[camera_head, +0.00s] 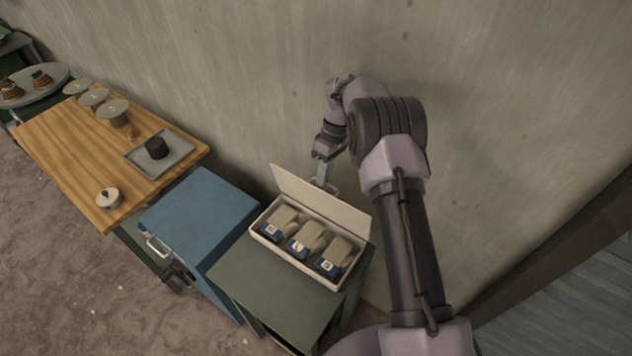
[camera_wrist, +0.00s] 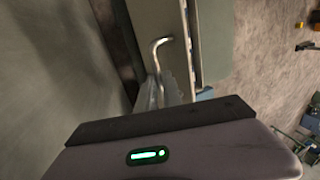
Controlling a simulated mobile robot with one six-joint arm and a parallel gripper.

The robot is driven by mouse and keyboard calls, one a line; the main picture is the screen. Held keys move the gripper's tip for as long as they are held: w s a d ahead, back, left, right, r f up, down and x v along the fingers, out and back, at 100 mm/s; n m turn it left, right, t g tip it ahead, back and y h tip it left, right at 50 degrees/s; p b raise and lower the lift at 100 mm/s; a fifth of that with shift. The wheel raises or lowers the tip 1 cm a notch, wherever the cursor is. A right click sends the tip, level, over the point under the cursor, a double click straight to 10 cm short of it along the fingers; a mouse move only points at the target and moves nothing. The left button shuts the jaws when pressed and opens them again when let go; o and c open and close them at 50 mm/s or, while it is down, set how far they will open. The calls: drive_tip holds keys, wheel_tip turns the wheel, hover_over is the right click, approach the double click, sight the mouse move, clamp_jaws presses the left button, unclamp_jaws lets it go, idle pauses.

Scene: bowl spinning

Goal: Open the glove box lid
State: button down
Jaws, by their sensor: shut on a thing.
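The glove box (camera_head: 284,259) is a long cream box on the green cabinet. Its lid (camera_head: 338,209) stands raised along the back edge, on the wall side. Three gloves (camera_head: 305,240), grey-beige with blue lettered labels, lie in a row in the open box. My gripper (camera_head: 325,182) reaches down behind the lid's top edge and is shut on the lid handle, though the exact contact is partly hidden. The wrist view shows a bent metal handle (camera_wrist: 157,52) by the lid's face, with the fingers (camera_wrist: 172,92) at its lower end.
A blue cabinet (camera_head: 200,215) with a handle stands to the left. The wall (camera_head: 240,80) is close behind the box.

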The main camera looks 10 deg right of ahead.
drive_tip(key=shift+w+d+f+p, duration=0.15)
drive_tip(key=shift+w+d+f, duration=0.1)
drive_tip(key=shift+w+d, duration=0.3)
drive_tip(key=shift+w+d+f+p, duration=0.15)
drive_tip(key=shift+w+d+f, duration=0.1)
drive_tip(key=shift+w+d, duration=0.2)
drive_tip(key=c, duration=1.5)
unclamp_jaws()
drive_tip(key=shift+w, duration=0.1)
drive_tip(key=shift+r, duration=0.1)
